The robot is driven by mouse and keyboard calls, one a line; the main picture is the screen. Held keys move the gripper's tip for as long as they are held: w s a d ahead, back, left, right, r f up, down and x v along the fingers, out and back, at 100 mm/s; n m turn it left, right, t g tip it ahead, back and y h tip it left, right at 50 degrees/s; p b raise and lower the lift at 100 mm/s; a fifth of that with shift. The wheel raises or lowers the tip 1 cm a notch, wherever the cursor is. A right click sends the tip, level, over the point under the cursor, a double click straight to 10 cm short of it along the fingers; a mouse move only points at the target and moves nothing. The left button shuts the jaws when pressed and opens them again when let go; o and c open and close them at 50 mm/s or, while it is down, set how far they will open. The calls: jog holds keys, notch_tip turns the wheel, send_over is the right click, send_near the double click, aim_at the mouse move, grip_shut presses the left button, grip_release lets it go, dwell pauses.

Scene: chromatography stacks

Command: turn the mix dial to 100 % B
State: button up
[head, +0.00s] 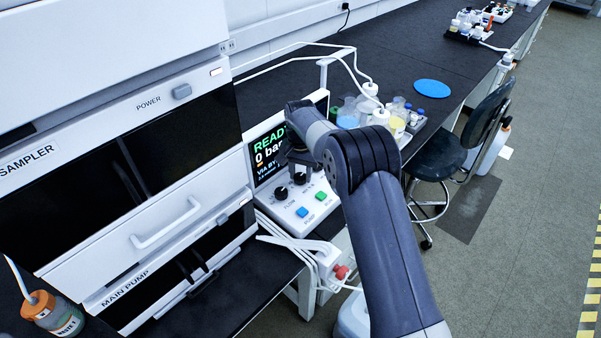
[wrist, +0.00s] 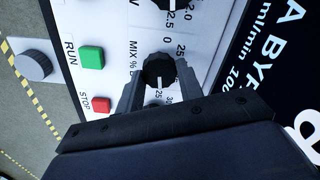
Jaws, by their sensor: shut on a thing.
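The mix dial (wrist: 158,70) is a black ribbed knob on the white control panel, beside the "MIX % B" lettering in the wrist view. My gripper (wrist: 159,84) has one grey finger on each side of it and is shut on the knob. Parts of the printed scale around it show, with a 25 near it, but my fingers hide some of the marks. I cannot read the dial's setting. In the head view my gripper (head: 301,168) is at the panel, over the mix dial (head: 299,179), in front of the screen (head: 268,155) reading "READY" and "0 bar".
A second black dial (head: 281,193) is close by. A green button (head: 321,196) and a blue button (head: 301,212) sit in front of the dials. Several bottles and cups (head: 372,105) stand behind my arm. White tubing (head: 290,238) hangs below the panel.

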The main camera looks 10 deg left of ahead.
aim_at(300, 176)
jog(key=shift+r, duration=0.1)
jog(key=o, duration=1)
notch_tip(300, 176, up, 11)
jog(key=shift+f, duration=0.25)
notch_tip(300, 176, down, 11)
jog(key=shift+r, duration=0.1)
dwell(0.3)
dwell(0.4)
